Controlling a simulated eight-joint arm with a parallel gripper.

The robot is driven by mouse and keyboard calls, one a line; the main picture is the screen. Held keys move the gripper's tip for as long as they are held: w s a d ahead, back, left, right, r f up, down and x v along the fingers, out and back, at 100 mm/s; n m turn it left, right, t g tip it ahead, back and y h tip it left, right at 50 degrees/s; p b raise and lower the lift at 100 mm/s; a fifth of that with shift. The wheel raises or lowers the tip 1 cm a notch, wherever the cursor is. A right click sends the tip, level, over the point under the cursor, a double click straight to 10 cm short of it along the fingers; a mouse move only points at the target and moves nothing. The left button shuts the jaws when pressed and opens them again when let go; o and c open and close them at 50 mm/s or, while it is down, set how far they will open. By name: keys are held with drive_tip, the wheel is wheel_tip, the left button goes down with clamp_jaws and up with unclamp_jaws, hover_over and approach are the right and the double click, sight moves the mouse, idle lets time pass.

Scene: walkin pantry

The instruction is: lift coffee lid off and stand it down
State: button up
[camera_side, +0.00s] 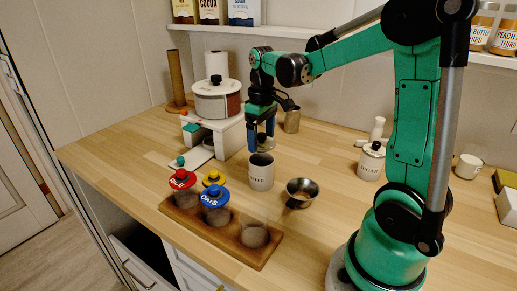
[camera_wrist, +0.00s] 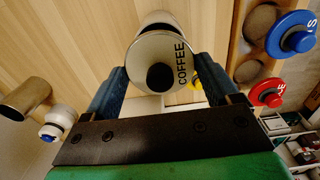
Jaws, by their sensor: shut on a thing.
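The coffee lid (camera_wrist: 180,42) is a pale disc with a black knob and the word COFFEE, held between the two blue fingers of my gripper (camera_wrist: 163,75) in the wrist view. In the side view my gripper (camera_side: 263,140) points down just above the pale coffee canister (camera_side: 261,178). The canister stands upright on the counter, its mouth uncovered and dark inside. Part of its pale body (camera_wrist: 155,18) shows behind the lid in the wrist view. The lid is hard to make out between the fingers in the side view.
A metal bowl (camera_side: 301,190) is right of the canister. A white stand (camera_side: 228,140) with a pot is behind left.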

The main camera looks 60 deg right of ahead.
sight(262, 134)
wheel_tip(262, 134, up, 19)
idle(0.8)
drive_tip(key=w+d+f, duration=0.7)
drive_tip(key=f, duration=1.8)
drive_tip(key=shift+w, duration=0.25)
drive_tip(key=shift+f, duration=2.35)
drive_tip(key=shift+f, duration=0.1)
drive_tip(key=o, duration=1)
drive_tip(key=shift+o, duration=0.2)
